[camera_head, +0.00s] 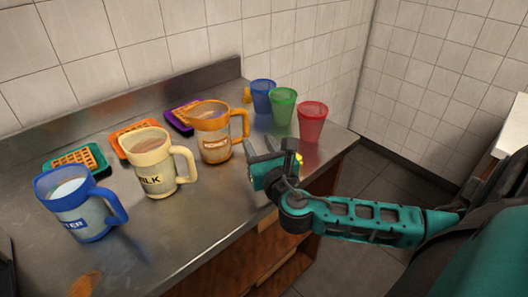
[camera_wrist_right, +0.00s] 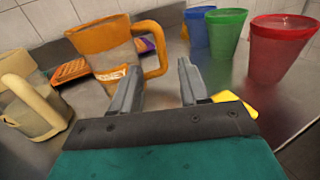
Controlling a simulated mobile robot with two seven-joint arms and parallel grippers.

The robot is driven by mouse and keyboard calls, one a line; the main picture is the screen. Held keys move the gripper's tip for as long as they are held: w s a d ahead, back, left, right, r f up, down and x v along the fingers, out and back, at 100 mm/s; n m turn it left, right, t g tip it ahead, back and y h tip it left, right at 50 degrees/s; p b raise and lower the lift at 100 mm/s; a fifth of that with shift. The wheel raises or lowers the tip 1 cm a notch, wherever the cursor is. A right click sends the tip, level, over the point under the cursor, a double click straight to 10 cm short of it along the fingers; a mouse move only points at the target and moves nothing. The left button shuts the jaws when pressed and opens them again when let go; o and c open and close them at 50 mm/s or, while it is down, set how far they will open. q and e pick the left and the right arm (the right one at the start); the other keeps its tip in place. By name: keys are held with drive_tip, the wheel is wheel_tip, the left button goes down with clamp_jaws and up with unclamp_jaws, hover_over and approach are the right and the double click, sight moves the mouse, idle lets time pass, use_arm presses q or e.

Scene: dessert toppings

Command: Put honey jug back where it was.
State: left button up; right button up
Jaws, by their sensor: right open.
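The honey jug (camera_head: 214,133) is orange with a handle on its right side. It stands upright on the metal counter, to the right of the cream milk jug (camera_head: 155,166). In the right wrist view the honey jug (camera_wrist_right: 104,48) is ahead and left, its handle (camera_wrist_right: 158,50) just beyond the fingers. My right gripper (camera_head: 262,150) is open and empty, close to the right of the honey jug and apart from its handle. In the right wrist view its two fingers (camera_wrist_right: 160,85) are spread with bare counter between them. My left gripper is not in view.
A blue water jug (camera_head: 80,205) stands at the front left. Blue (camera_head: 262,96), green (camera_head: 283,107) and red (camera_head: 312,122) cups stand at the right end. Green, orange (camera_head: 125,131) and purple (camera_head: 178,121) waffle-like trays lie behind the jugs. The counter's front middle (camera_head: 200,225) is clear.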

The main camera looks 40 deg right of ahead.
drive_tip(key=shift+v, duration=1.55)
